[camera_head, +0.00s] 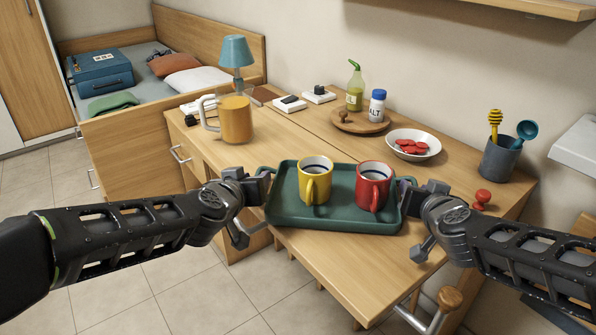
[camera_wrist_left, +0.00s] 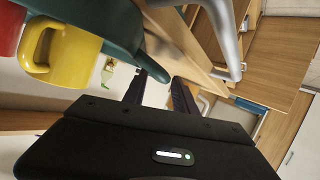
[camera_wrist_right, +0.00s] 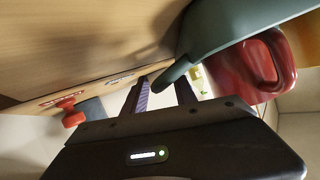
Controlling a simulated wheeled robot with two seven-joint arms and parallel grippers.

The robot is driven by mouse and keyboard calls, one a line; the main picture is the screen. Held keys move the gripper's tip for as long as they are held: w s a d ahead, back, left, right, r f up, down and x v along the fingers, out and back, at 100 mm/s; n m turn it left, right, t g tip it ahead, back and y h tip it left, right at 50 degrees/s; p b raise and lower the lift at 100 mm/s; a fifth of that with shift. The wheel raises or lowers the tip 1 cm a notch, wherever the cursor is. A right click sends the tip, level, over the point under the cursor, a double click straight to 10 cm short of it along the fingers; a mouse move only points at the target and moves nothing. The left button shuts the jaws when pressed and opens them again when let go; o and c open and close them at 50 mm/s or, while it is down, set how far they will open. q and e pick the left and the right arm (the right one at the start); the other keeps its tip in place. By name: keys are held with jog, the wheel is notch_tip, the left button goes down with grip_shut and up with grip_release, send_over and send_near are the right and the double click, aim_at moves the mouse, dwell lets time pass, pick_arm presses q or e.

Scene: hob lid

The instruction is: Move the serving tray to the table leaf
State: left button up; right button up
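The dark green serving tray (camera_head: 335,222) is over the wooden table's front part, with a yellow mug (camera_head: 315,182) and a red mug (camera_head: 372,186) standing upright on it. The table leaf (camera_head: 345,272) extends below and in front of the tray. I cannot tell whether the tray touches the wood.
Behind the tray are a white bowl of red pieces (camera_head: 413,144), a round board (camera_head: 361,125) with bottles, and a grey utensil pot (camera_head: 501,160). A red knobbed object (camera_head: 482,197) is near my right gripper. An orange jug (camera_head: 236,120) stands back left. The leaf's front is clear.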

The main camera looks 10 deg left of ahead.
pick_arm(q)
jog(key=v, duration=0.9)
jog(key=shift+s+a+r, duration=0.15)
jog(key=shift+s+r, duration=0.05)
jog(key=shift+s, duration=0.15)
jog(key=shift+v, duration=0.8)
pick_arm(e)
jog(key=v, duration=0.7)
jog(key=shift+s+r, duration=0.1)
jog(key=shift+s, duration=0.2)
